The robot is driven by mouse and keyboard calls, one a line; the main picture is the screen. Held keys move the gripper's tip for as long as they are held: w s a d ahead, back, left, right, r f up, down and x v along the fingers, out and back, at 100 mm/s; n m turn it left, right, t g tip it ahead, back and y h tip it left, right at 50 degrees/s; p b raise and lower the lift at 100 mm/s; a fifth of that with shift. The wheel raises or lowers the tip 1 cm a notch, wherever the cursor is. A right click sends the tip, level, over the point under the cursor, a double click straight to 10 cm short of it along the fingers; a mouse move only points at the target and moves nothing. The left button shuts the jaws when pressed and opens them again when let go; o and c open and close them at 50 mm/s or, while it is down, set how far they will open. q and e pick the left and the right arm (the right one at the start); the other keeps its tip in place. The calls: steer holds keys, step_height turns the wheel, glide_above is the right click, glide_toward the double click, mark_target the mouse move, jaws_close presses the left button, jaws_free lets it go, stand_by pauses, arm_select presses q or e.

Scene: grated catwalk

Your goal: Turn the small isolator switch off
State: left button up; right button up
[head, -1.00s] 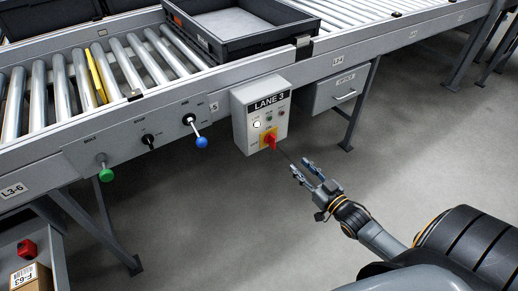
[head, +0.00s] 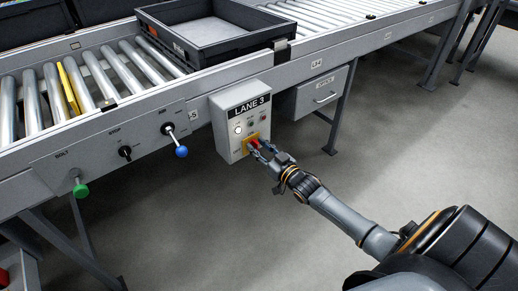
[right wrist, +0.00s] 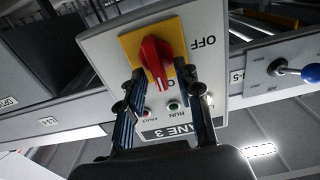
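The small isolator switch is a red rotary handle (right wrist: 154,55) on a yellow plate (right wrist: 129,45). It sits at the bottom of the grey LANE 3 box (head: 228,115), which hangs on the conveyor's side. In the right wrist view the box looks upside down, with OFF printed beside the yellow plate; another label is partly hidden by a finger. My right gripper (right wrist: 160,78) is open, its two fingers on either side of the red handle with gaps showing. In the head view the right gripper (head: 262,150) partly covers the switch. My left gripper is not in view.
Left of the box, the conveyor side has a blue-knobbed lever (head: 181,152), a black knob (head: 125,152) and a green knob (head: 81,190). A dark tray (head: 210,55) sits on the rollers. The floor in front is clear.

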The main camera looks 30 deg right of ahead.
jaws_close()
